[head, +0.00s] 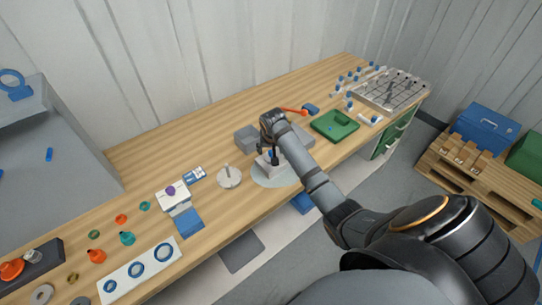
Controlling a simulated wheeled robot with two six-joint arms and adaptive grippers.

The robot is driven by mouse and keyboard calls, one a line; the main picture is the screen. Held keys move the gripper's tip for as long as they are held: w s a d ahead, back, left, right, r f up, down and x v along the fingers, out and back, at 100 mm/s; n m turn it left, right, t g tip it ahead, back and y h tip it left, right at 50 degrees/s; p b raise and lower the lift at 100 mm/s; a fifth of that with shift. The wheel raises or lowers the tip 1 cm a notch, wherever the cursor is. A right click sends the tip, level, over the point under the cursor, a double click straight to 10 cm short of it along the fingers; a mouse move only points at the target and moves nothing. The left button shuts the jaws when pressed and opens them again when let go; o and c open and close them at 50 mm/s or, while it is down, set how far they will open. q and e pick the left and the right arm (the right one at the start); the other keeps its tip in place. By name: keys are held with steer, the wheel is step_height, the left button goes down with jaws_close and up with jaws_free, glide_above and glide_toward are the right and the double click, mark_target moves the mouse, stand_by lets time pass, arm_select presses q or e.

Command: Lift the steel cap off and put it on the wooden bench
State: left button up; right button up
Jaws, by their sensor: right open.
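A round, pale grey metal disc with an upright stem, which looks like the steel cap (229,178), lies on the wooden bench (180,150) left of my right gripper. My right gripper (274,160) is open and points down, to the right of the disc and apart from it. It is over a small pale fixture (264,165) on a round grey-blue mat (268,180). My gripper and arm hide part of the fixture, so I cannot tell whether they touch. My left gripper is not in view.
Grey blocks (246,138) stand behind my right gripper. A green tray (335,125) and a metal rack (393,90) are to the right. A white block with a purple knob (173,196) and a blue pad (189,221) are to the left. The back left of the bench is clear.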

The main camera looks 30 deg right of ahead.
mark_target(271, 150)
steer(key=x, duration=0.4)
steer(key=shift+w+d+p, duration=0.15)
steer(key=shift+d+p, duration=0.05)
steer(key=shift+p, duration=0.2)
steer(key=c, duration=1)
steer(key=shift+o, duration=0.2)
steer(key=shift+r+b, duration=0.5)
steer(key=shift+r, duration=0.1)
steer(key=shift+w+r+b, duration=0.1)
steer(key=shift+r+b, duration=0.35)
steer(key=shift+r, duration=0.2)
steer(key=s+d+r+b, duration=0.1)
steer(key=s+r+b, duration=0.1)
steer(key=s+r, duration=0.8)
steer(key=s, duration=0.4)
steer(key=shift+d+r, duration=0.3)
steer(key=shift+s+r, duration=0.1)
